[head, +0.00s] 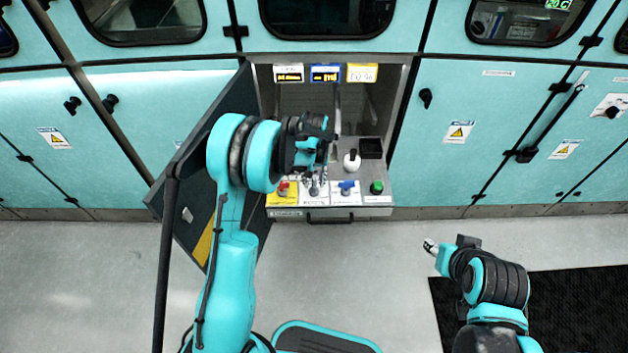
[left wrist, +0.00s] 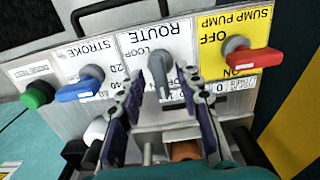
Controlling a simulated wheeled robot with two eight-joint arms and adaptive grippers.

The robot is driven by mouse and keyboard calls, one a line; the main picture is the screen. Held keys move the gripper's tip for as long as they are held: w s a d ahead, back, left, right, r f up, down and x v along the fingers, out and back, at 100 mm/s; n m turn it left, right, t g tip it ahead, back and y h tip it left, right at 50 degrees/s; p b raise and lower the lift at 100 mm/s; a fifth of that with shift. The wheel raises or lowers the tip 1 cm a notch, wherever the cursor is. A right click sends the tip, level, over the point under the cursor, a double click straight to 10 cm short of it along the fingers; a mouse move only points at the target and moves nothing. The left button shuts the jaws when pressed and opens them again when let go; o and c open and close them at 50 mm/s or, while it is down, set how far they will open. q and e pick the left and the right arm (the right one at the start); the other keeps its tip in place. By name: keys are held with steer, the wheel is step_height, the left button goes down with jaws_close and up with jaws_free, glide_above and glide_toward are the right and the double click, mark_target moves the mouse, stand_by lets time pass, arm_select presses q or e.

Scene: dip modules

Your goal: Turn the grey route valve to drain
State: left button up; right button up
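The grey route valve (left wrist: 161,72) sits on a white ROUTE plate (left wrist: 156,42) in the left wrist view, where the panel shows upside down. Its lever points toward the bottom of that picture. "LOOP" shows by the knob; other lettering is partly covered by my finger. My left gripper (left wrist: 160,84) is open, one finger on each side of the lever; I cannot tell whether either touches it. In the head view the left gripper (head: 315,172) is over the panel and partly hides the valve. My right gripper (head: 432,246) is over the floor, away from the panel.
A red SUMP PUMP lever (left wrist: 252,60) and a blue STROKE lever (left wrist: 80,88) flank the valve. A green knob (left wrist: 38,94) is beyond the blue one. A white round-topped part (head: 352,160) stands behind. An open dark door (head: 213,150) is left of the bay.

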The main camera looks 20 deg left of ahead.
mark_target(314, 182)
arm_select(q)
step_height(314, 182, up, 12)
stand_by(0.6)
steer(key=s+r+m+t, duration=0.2)
steer(key=s+r+t, duration=0.2)
steer(key=s+r, duration=0.8)
steer(key=s+f+m+t, duration=0.1)
steer(key=s+f+t, duration=0.1)
steer(key=s, duration=1.1)
steer(key=shift+s+a+f+t, duration=0.2)
steer(key=shift+f+t, duration=0.15)
steer(key=shift+t, duration=0.25)
